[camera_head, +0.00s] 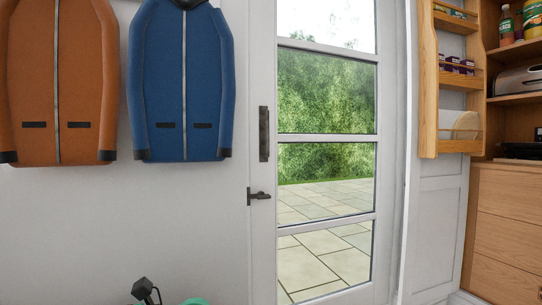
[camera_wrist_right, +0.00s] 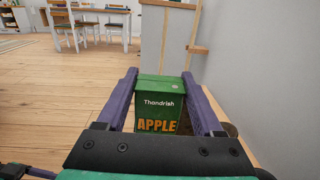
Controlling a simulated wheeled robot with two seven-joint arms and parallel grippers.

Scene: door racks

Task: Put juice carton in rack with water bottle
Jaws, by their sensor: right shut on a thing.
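In the right wrist view a green juice carton (camera_wrist_right: 158,103) with "Thandrish" and "APPLE" printed on it sits between the two purple fingers of my right gripper (camera_wrist_right: 160,85), which is shut on it. The wooden door rack (camera_head: 428,85) hangs at the right in the head view and has several shelves. I cannot make out a water bottle in either view. My left gripper is not in view.
A glass-paned door (camera_head: 262,240) with a dark handle stands mid-picture. Orange (camera_head: 55,85) and blue (camera_head: 183,85) jackets hang on the left wall. An open wooden cupboard (camera_head: 510,100) is at far right. The right wrist view shows wooden floor, a table (camera_wrist_right: 95,25) and chairs (camera_wrist_right: 65,28).

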